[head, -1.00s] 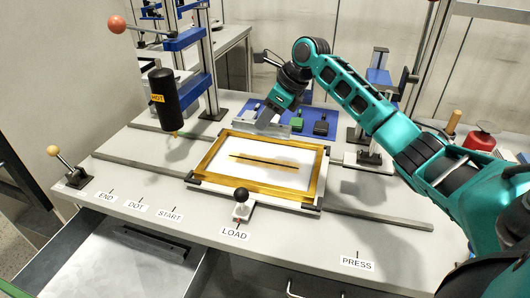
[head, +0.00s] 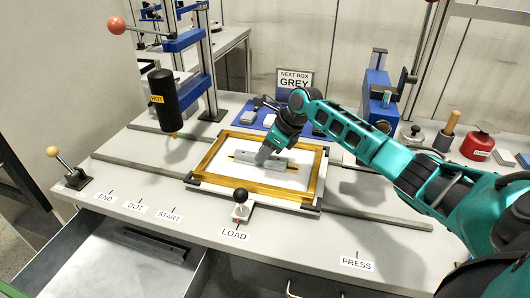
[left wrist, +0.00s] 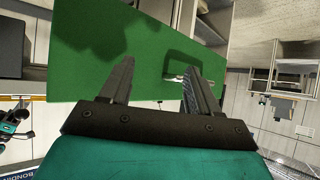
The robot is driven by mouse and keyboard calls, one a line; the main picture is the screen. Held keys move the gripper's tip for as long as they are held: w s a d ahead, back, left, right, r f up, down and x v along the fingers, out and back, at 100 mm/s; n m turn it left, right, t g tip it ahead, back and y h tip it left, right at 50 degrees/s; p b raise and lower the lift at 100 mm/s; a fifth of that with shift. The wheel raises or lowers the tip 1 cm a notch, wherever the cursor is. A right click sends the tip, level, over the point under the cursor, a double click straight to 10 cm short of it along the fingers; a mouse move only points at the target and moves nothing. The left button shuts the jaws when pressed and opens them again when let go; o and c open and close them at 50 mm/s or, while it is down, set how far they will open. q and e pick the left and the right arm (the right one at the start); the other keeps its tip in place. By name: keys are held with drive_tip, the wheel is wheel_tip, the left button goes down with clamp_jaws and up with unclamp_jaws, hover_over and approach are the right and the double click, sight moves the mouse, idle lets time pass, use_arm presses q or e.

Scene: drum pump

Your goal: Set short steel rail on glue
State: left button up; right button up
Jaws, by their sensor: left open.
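My right gripper (head: 264,156) is over the middle of a gold frame (head: 208,158), its jaws on a short steel rail (head: 277,165). The rail is a grey bar lying lengthwise along the strip (head: 233,156) on the white sheet (head: 222,166) inside the frame. It covers most of that strip; only its ends show. I cannot tell whether the rail touches the sheet or hovers just above it. My left gripper (left wrist: 158,75) shows only in the left wrist view, open and empty, with a green surface beyond it.
A black hot-glue cylinder (head: 166,96) hangs left of the frame. A black-knobbed LOAD lever (head: 240,197) stands at the front. A blue press (head: 376,92) is at the back right, near a red can (head: 477,146). An open drawer (head: 120,262) juts out at front left.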

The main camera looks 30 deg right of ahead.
drive_tip(key=o, duration=0.9)
drive_tip(key=shift+f, duration=0.35)
drive_tip(key=shift+c, duration=0.2)
drive_tip(key=shift+r, duration=0.15)
